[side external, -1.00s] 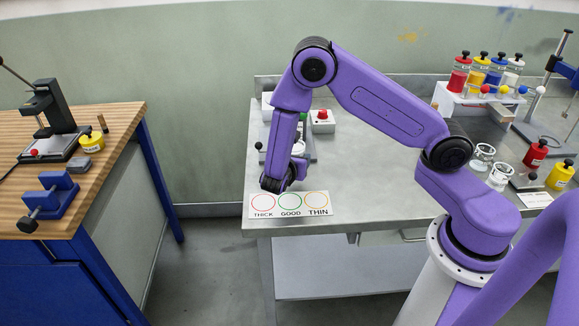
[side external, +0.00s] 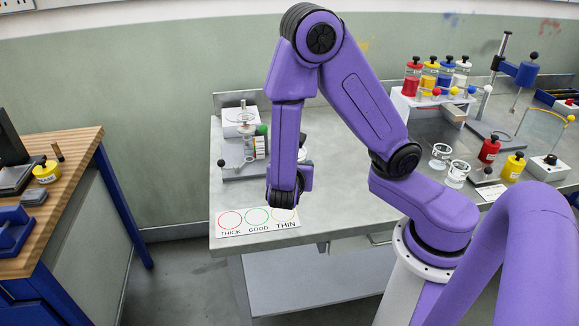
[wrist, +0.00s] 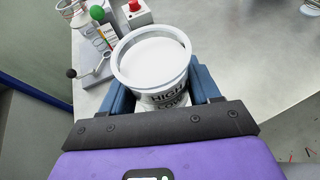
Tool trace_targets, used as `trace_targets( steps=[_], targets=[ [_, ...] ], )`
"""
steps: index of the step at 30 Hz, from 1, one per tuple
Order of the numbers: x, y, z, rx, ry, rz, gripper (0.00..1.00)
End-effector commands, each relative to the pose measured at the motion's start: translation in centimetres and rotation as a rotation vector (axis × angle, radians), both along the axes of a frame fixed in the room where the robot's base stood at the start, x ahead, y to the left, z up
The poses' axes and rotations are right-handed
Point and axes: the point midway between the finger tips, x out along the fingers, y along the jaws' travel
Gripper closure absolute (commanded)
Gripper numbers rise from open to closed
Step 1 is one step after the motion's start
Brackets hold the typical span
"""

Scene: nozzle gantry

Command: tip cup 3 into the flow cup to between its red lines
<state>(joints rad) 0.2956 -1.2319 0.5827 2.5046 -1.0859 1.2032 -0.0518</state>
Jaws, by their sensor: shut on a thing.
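My gripper (wrist: 153,80) is shut on a white cup (wrist: 160,95). Its blue fingers sit on either side of the cup in the wrist view. The cup holds white contents, and its dark lettering reads partly as "HIGH". It looks upright or nearly so. In the side view my own arm hides most of the gripper and cup. A small stand with a green knob (side external: 262,130) and a coloured strip is at the bench's left end; its green knob also shows in the wrist view (wrist: 97,12). I cannot tell which part is the flow cup, and no red lines are readable.
A THICK/GOOD/THIN card (side external: 257,221) lies at the bench's front left. A red button box (wrist: 137,11) stands beyond the cup. Two clear glasses (side external: 440,153) (side external: 457,174), red and yellow bottles (side external: 489,149) (side external: 513,166) and a bottle rack (side external: 430,98) are to the right.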

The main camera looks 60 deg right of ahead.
Motion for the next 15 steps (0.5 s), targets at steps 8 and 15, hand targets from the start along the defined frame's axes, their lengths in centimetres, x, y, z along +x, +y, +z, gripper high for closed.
trace_targets(
  steps=[8,15],
  targets=[
    [0.0,0.0,0.0,-0.001,-0.001,0.001,0.68],
    [1.8,0.7,-0.3,0.002,-0.002,-0.006,0.68]
  ],
)
